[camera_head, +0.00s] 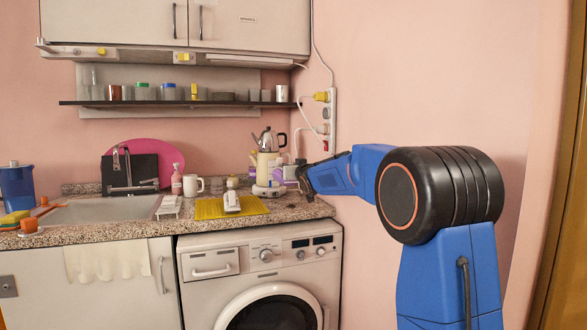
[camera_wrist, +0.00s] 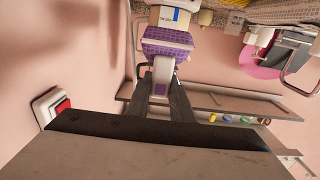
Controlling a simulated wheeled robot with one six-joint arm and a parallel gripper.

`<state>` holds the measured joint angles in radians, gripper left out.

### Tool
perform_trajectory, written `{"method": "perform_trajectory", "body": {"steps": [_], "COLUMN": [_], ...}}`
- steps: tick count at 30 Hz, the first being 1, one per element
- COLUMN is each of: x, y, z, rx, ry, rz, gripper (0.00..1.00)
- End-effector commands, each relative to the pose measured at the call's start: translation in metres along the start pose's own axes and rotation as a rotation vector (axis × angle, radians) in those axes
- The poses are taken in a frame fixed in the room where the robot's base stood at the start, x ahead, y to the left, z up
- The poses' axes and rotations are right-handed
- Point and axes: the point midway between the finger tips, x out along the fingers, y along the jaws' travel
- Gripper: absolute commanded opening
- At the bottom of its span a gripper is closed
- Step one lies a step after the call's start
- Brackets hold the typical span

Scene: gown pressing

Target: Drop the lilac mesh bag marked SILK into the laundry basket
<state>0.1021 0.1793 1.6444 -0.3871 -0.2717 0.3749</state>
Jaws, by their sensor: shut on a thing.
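The lilac mesh bag (camera_wrist: 167,40) shows in the wrist view as a purple, grid-patterned pouch just past my fingertips, with a pale strip running between them. My gripper (camera_wrist: 164,80) is shut on that strip. No SILK marking is readable. In the head view my gripper (camera_head: 305,179) is at the right end of the counter, beside the wall, with small purple patches by its tips; most of the bag is hidden or too small to make out there. No laundry basket is in either view.
The granite counter (camera_head: 120,228) holds a sink, a white mug (camera_head: 192,185), a yellow mat (camera_head: 212,211) and a kettle (camera_head: 268,140). A washing machine (camera_head: 212,243) stands below. A shelf (camera_head: 180,103) and power strip (camera_head: 331,120) are on the wall. A pale box (camera_wrist: 172,17) is beyond the bag.

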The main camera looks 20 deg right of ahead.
Motion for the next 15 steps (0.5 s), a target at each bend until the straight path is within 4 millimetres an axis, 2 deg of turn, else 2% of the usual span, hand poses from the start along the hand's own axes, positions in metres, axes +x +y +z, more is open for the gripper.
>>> {"method": "perform_trajectory", "body": {"steps": [15], "x": [0.0], "y": [-0.026], "z": [-0.001], "rx": [-0.001], "ry": [0.002], "rz": [-0.001], "gripper": [0.0]}}
